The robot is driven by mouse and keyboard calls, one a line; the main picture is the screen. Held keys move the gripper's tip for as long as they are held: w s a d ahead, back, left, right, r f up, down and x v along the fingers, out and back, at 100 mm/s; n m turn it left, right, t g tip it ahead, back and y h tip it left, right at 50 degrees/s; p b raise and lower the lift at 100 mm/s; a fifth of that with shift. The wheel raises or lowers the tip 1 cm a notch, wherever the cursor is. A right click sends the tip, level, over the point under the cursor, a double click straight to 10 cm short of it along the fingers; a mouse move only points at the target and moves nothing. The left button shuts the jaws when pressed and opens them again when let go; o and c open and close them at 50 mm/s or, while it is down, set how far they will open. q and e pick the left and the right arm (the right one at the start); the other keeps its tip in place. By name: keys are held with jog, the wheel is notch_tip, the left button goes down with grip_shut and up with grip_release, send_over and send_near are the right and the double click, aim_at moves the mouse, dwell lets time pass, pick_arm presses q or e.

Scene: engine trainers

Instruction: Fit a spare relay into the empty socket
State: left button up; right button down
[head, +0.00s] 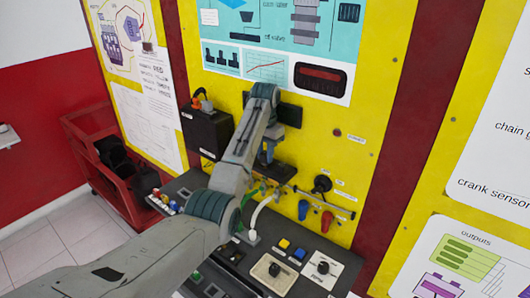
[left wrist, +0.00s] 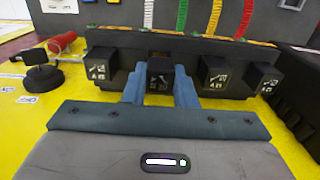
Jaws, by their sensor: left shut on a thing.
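My left gripper (head: 266,160) is at the black relay block (head: 284,174) on the yellow panel in the head view. In the left wrist view its two blue fingers (left wrist: 160,88) are shut on a black relay (left wrist: 160,76) with a white printed symbol. That relay is in line with the row on the block (left wrist: 128,45). One similar relay (left wrist: 100,69) stands to its left, and two more, a nearer one (left wrist: 215,72) and a farther one (left wrist: 263,78), stand to its right. The held relay's base is hidden, so I cannot tell if it is seated. My right gripper is not in view.
A black knob (head: 322,184) and blue and red handles (head: 327,220) are on the panel to the right of the block. Below is a dark console (head: 322,250) with buttons and a joystick. A black box (head: 206,132) is to the left, and a red cart (head: 90,125) stands farther left.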

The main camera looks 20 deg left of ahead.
pick_arm(q)
jog(key=shift+f, duration=0.5)
jog(key=o, duration=1.3)
